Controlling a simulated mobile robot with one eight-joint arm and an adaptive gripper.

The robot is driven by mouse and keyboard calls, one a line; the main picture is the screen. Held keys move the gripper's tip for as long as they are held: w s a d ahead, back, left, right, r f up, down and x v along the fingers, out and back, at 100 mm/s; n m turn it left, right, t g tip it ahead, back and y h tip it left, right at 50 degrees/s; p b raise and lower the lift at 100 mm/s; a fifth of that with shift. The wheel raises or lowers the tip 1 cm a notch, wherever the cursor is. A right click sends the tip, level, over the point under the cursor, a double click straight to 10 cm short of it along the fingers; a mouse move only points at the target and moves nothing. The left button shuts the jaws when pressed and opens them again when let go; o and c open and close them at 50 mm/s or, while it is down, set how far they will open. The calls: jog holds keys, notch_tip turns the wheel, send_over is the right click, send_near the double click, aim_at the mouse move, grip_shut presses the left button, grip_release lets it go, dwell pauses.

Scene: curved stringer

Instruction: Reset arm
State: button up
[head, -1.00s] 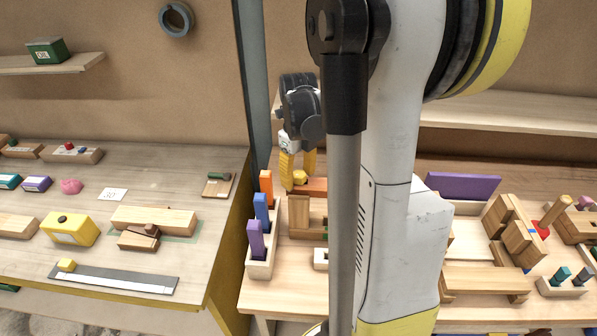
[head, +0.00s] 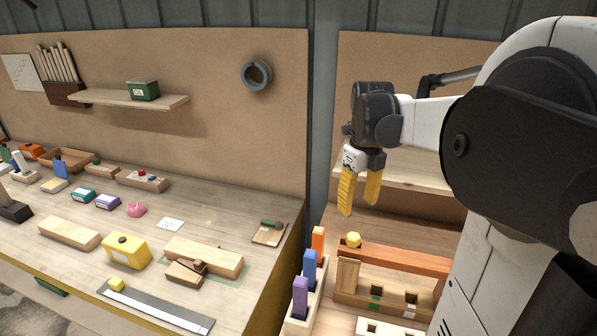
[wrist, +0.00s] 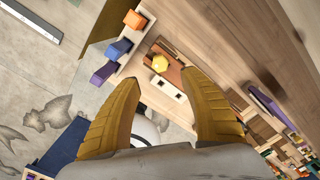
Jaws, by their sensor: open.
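My gripper (head: 359,192) is open and empty, with its two yellow fingers pointing down above the right-hand bench in the head view. In the wrist view its fingers (wrist: 166,112) are spread wide with nothing between them. Below it a yellow knob (head: 353,240) sits at the left end of an orange-brown wooden bar on a wooden holder (head: 346,272). The knob also shows in the wrist view (wrist: 160,63), beyond the fingertips and apart from them.
A rack of orange, blue (head: 310,268) and purple blocks stands left of the holder. The left bench (head: 160,215) carries a yellow box (head: 126,251), wooden blocks and a metal ruler (head: 158,307). A shelf (head: 110,98) and a grey ring (head: 256,75) are on the back wall.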

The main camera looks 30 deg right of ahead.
jog(key=s+a+f+m+t+b, duration=0.2)
jog(key=a+m, duration=0.6)
jog(key=m, duration=0.4)
jog(key=s+a+f+m+t+b, duration=0.2)
jog(key=a+f+m+b, duration=0.3)
jog(key=a+m, duration=0.4)
jog(key=s+a+f+m+t+b, duration=0.2)
jog(key=a+f+m, duration=0.3)
jog(key=m, duration=1)
jog(key=a+t+b, duration=0.1)
jog(key=a, duration=0.2)
jog(key=shift+a+b, duration=0.25)
jog(key=shift+b, duration=0.05)
jog(key=shift+d+f, duration=0.1)
